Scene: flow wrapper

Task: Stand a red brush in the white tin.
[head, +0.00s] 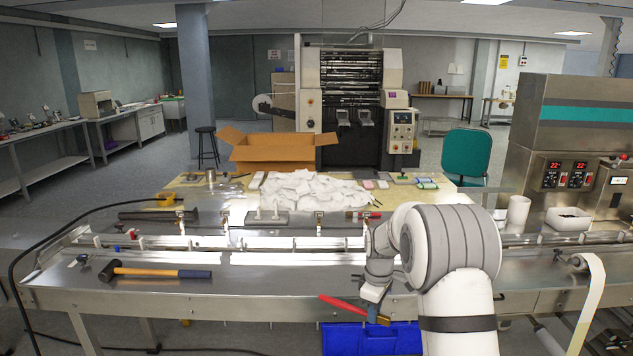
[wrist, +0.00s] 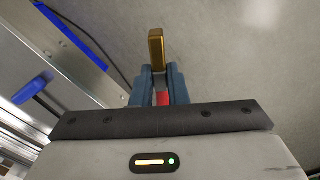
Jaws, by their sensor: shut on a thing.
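My gripper (head: 374,312) is shut on a red brush (head: 341,301) in front of the machine's front edge. The long red handle sticks out to the left, slightly tilted, and a brass-coloured end shows to the right of the fingers. In the wrist view the fingers (wrist: 160,88) close on a red part, and the brush's brass-coloured end (wrist: 156,48) stands out beyond them. A white cylinder (head: 518,210), which looks like the white tin, stands upright at the right on the machine, well away from my gripper. Its inside cannot be made out.
A blue box (head: 372,340) is below my gripper. A mallet (head: 155,271) lies on the steel deck at left. A white tub (head: 568,219) with dark contents stands right of the cylinder. A pile of white pouches (head: 312,190) and a cardboard box (head: 272,153) are behind.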

